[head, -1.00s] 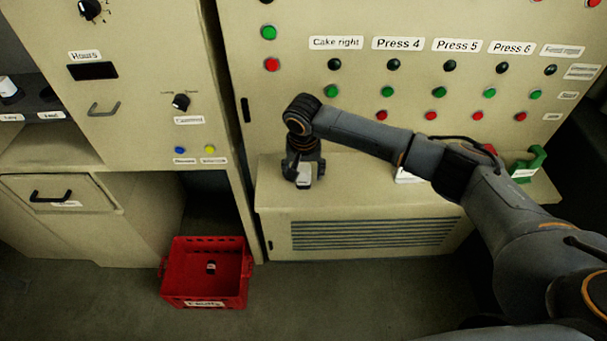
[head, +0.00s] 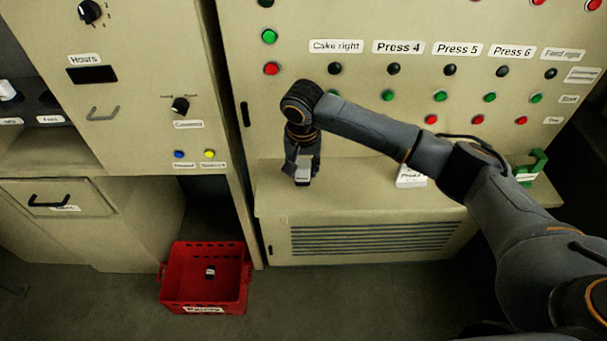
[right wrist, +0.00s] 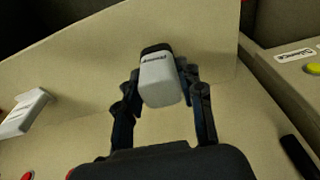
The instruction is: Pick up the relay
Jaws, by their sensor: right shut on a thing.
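The relay is a small pale grey-white block with a dark end and a small label. It shows in the head view (head: 302,176) at the left end of the cabinet ledge (head: 345,205), and in the right wrist view (right wrist: 161,84). My right gripper (head: 301,168) points down and is shut on the relay, with one finger on each side in the right wrist view (right wrist: 163,92). The relay seems to be just above the ledge; the gap under it is hard to tell. My left gripper is not in view.
A white labelled block (head: 411,177) and a green bracket-like piece (head: 532,168) stand farther right on the ledge. The button panel (head: 360,115) rises behind it. A red crate (head: 203,291) on the floor holds a small dark-and-white item (head: 210,272).

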